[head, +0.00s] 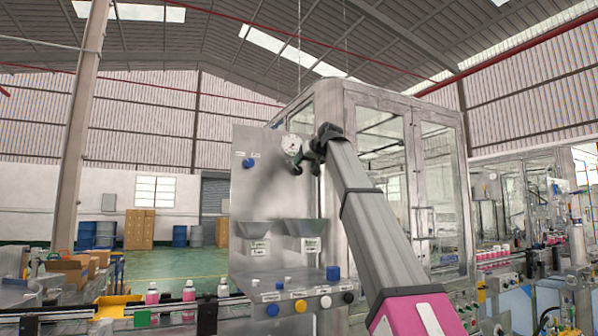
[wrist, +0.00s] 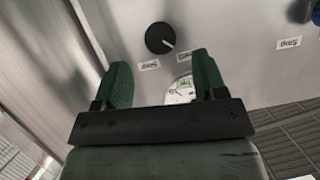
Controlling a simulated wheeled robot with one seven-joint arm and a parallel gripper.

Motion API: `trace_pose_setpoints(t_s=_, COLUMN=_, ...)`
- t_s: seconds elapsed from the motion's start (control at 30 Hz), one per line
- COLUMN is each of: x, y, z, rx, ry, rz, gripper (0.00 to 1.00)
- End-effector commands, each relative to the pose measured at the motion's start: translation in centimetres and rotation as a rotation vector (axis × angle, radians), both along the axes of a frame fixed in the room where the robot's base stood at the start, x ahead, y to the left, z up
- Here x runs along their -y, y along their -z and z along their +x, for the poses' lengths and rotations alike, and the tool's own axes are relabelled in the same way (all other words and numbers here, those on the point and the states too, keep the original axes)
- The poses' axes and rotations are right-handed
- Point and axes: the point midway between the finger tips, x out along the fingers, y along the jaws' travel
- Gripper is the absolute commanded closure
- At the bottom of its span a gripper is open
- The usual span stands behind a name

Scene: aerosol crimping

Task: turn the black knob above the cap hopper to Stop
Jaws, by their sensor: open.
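The black knob (wrist: 160,38) is on the steel panel in the upper middle of the wrist view. Its white pointer mark aims down and right, roughly toward the right-hand of the two labels near it. These labels, left (wrist: 149,65) and right (wrist: 184,57), look upside down and are too small to read surely. My gripper (wrist: 160,62) is open and empty, its two green fingers apart, with the knob beyond the tips and not touched. In the head view my gripper (head: 309,160) is at the panel's upper right; the knob cannot be told apart there.
A round gauge (wrist: 180,92) shows between my fingers, and in the head view (head: 291,145). A blue knob (head: 248,163) is left on the panel (head: 262,192). Two hoppers, left (head: 254,230) and right (head: 307,228), jut out below. A glass-walled cabinet (head: 380,110) stands behind my arm.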

Motion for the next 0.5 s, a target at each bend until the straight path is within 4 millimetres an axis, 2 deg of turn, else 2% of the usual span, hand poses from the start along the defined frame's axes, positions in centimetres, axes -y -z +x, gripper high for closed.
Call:
trace_pose_setpoints(t_s=0.2, x=-1.9, y=1.3, z=2.9, rx=-0.001, ry=-0.001, rz=0.000, gripper=0.35)
trace_pose_setpoints(t_s=0.5, x=-2.8, y=2.1, z=4.3, rx=0.001, ry=0.000, rz=0.000, gripper=0.35)
